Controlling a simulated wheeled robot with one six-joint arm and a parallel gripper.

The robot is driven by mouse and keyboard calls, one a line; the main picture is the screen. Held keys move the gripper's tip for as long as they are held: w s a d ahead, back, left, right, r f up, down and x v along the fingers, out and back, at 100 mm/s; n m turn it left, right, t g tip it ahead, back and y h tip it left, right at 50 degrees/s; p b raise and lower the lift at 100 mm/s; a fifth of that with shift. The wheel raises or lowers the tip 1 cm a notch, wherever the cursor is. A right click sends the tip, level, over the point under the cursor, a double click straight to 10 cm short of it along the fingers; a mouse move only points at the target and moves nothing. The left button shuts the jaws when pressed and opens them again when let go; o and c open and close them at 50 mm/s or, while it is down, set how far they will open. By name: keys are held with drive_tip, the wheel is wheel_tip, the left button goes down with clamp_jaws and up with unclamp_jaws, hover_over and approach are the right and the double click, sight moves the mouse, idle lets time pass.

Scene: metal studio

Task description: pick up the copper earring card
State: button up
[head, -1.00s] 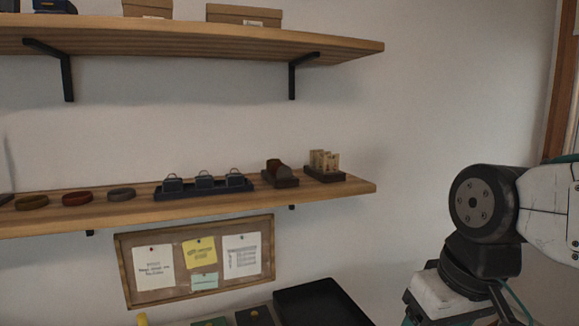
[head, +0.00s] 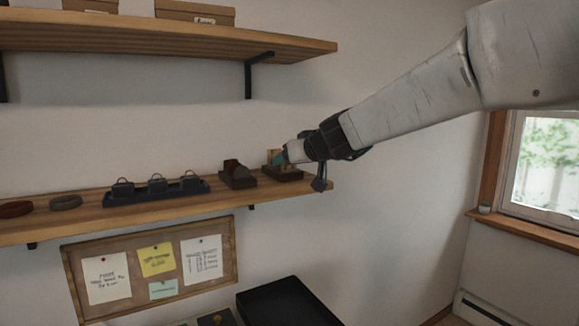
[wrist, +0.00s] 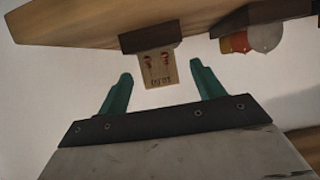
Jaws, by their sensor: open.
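A tan earring card (wrist: 158,72) with two reddish, copper-like drop earrings shows in the wrist view, upside down, in a dark holder (wrist: 150,37). It appears between the two teal fingertips of my gripper (wrist: 161,71), which is open and empty. In the head view my gripper (head: 282,157) is at the right end of the lower shelf, by the card holder (head: 284,174).
The lower wooden shelf (head: 80,218) also bears a dark stand with brown pieces (head: 237,175) just left of the holder, and a dark rack with several small items (head: 157,194). An upper shelf (head: 160,42) hangs above. A black tray (head: 290,300) lies below.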

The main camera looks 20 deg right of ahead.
drive_tip(key=shift+x, duration=1.55)
drive_tip(key=shift+f, duration=0.1)
drive_tip(key=c, duration=1)
drive_tip(key=shift+c, duration=0.2)
drive_tip(key=shift+r, duration=0.2)
drive_tip(key=shift+r, duration=1.65)
drive_tip(key=s+a, duration=0.4)
drive_tip(key=s, duration=0.3)
drive_tip(key=s+a+r, duration=0.1)
drive_tip(key=s+a, duration=0.2)
drive_tip(key=s, duration=0.4)
drive_tip(key=shift+a+r, duration=0.15)
drive_tip(key=shift+a, duration=0.25)
